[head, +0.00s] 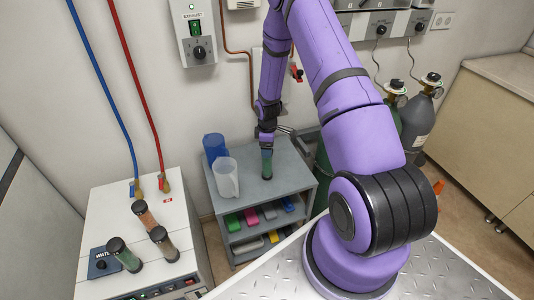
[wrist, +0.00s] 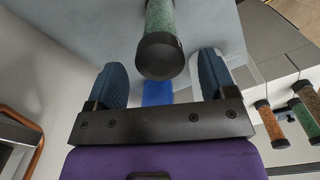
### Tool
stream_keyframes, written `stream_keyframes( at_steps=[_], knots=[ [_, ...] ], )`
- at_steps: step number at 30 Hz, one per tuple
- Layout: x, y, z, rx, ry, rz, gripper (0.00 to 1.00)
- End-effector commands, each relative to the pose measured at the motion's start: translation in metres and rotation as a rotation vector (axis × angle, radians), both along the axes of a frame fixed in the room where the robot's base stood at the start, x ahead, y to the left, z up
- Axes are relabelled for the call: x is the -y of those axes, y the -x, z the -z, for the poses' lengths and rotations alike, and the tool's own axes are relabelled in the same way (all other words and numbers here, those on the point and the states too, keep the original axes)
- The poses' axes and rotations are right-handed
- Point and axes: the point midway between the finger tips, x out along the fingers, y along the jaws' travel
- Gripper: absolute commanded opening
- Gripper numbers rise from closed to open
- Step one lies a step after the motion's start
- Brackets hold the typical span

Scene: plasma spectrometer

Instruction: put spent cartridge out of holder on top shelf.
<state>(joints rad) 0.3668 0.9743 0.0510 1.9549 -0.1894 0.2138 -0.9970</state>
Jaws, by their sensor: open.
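A green cartridge (head: 267,165) with black ends stands upright on the grey top shelf (head: 288,163) of a small cart. My gripper (head: 266,148) is directly above it, pointing down. In the wrist view my gripper (wrist: 161,66) is open, with one blue finger on each side of the cartridge (wrist: 159,22). A gap shows between each finger and its black end cap.
A blue jug (head: 213,146) and a clear jug (head: 227,178) stand left of the cartridge on the top shelf. Coloured boxes (head: 250,217) lie on the shelf below. Gas cylinders (head: 418,113) stand to the right. Shelf surface right of the cartridge is clear.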

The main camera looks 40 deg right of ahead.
Motion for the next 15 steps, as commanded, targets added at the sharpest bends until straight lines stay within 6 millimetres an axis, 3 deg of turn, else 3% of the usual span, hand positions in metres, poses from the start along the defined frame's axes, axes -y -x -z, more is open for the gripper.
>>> stream_keyframes(
  at_steps=[6, 15],
  knots=[
    [0.001, 0.000, -0.043, 0.002, 0.001, 0.002, 0.77],
    [0.000, 0.000, -0.074, 0.000, 0.000, 0.000, 0.77]
  ],
)
